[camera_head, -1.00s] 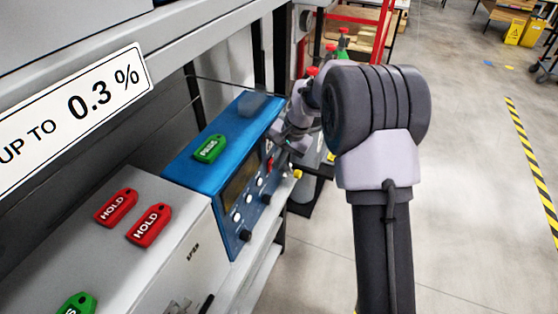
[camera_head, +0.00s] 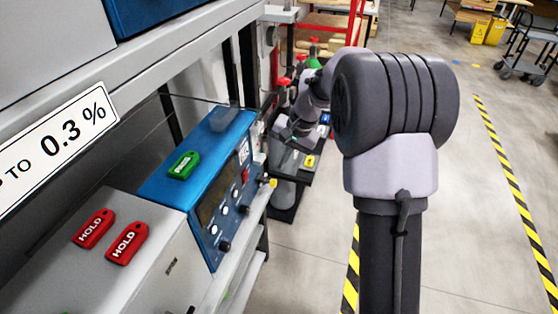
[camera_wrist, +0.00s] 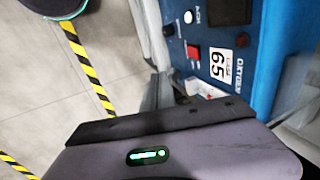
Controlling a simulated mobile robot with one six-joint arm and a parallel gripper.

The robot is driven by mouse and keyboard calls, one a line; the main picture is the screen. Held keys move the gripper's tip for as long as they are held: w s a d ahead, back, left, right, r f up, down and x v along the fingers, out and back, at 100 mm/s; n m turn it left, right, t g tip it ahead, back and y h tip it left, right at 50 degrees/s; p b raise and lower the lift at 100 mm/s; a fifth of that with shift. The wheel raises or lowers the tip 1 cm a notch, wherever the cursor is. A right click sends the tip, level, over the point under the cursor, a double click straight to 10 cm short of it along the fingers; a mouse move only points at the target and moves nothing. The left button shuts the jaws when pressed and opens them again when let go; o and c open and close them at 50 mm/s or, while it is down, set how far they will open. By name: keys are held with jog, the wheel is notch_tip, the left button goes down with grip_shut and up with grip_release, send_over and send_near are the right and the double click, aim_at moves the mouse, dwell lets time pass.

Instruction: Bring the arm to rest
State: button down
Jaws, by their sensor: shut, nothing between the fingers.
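My arm rises at the right of the head view, bends at its large dark joint and reaches back toward the blue analyser (camera_head: 222,130). My gripper (camera_wrist: 160,90) shows in the wrist view with its grey fingers shut and nothing between them. It is beside the analyser's front panel, which carries a red switch, knobs and a label reading 65. In the head view my wrist is small and the fingertips are hard to make out. I cannot tell the exact gap to the panel.
A green tag (camera_head: 184,165) lies on the analyser. Two red HOLD tags, one of them (camera_head: 127,243) nearer the front, lie on the grey cabinet (camera_head: 100,275). Gas cylinders (camera_head: 287,185) stand behind my wrist. Open floor with striped tape (camera_head: 510,165) lies to the right.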

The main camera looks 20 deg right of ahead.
jog(key=s+a+r+n+t+b, duration=0.1)
jog(key=s+a+r, duration=0.4)
jog(key=s, duration=0.5)
jog(key=s+a+r+n+t+b, duration=0.1)
jog(key=s+a+r, duration=0.1)
jog(key=s+r, duration=0.7)
jog(key=s+a+f+t+h, duration=0.1)
jog(key=s+f, duration=0.2)
jog(key=s, duration=0.8)
jog(key=shift+s+a+f+n+t, duration=0.25)
jog(key=shift+a+f+n+t, duration=0.05)
jog(key=shift+f+n, duration=0.1)
jog(key=shift+r, duration=0.1)
